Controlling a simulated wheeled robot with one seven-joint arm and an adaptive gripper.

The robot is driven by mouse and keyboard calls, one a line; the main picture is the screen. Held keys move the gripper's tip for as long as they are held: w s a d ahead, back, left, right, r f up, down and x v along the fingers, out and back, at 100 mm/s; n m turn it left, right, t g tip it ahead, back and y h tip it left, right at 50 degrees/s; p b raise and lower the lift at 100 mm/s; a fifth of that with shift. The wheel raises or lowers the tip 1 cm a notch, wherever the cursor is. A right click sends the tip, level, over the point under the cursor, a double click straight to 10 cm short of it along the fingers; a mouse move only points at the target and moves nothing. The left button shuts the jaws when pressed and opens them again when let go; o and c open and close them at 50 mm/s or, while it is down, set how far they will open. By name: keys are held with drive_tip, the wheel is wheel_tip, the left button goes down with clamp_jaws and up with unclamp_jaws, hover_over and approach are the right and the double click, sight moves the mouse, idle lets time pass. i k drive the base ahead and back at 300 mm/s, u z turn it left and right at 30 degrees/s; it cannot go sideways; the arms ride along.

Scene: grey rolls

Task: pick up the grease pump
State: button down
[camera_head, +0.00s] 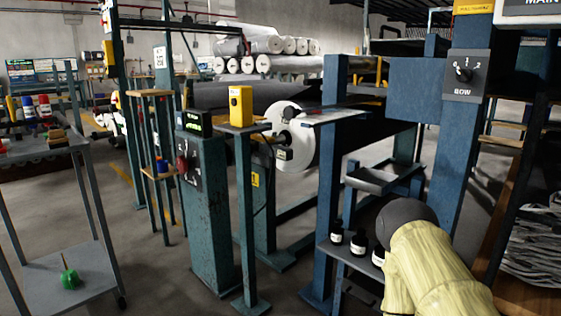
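I cannot tell for sure which thing is the grease pump. A small green can with a thin upright spout (69,278) stands on the lower shelf of the grey cart (88,268) at the left, and it may be the pump. Nothing touches it. My gripper does not show in the head view.
Bottles and tools stand on the cart's top (30,150). A teal post with a red knob (212,220) and a stand with a yellow box (240,106) are mid-picture. Small black bottles (358,243) sit on a low blue shelf. Floor between cart and post is clear.

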sight(44, 107)
drive_tip(key=u, duration=1.3)
